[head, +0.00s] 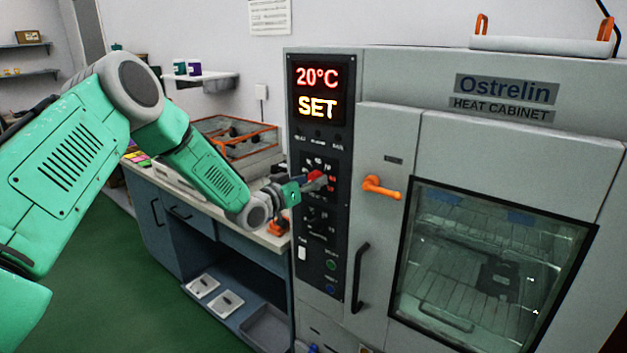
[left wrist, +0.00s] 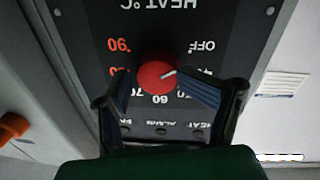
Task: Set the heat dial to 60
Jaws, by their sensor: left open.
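The red heat dial (left wrist: 157,75) sits on a black panel, seen upside down in the left wrist view. Its white pointer line aims toward the side between OFF and the 40 mark, away from the 60 mark (left wrist: 160,99). In the head view the dial (head: 316,175) shows partly behind my left gripper (head: 303,188). In the left wrist view my left gripper (left wrist: 158,92) is open, its two dark fingers on either side of the dial; I cannot tell if they touch it. The display (head: 317,92) reads 20°C and SET. My right gripper is not in view.
The heat cabinet (head: 380,75) has an orange door latch (head: 382,188) and a black handle (head: 357,278) right of the panel. More controls sit below the dial. A bench (head: 165,195) with an orange-edged crate (head: 240,140) stands left, close under my arm.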

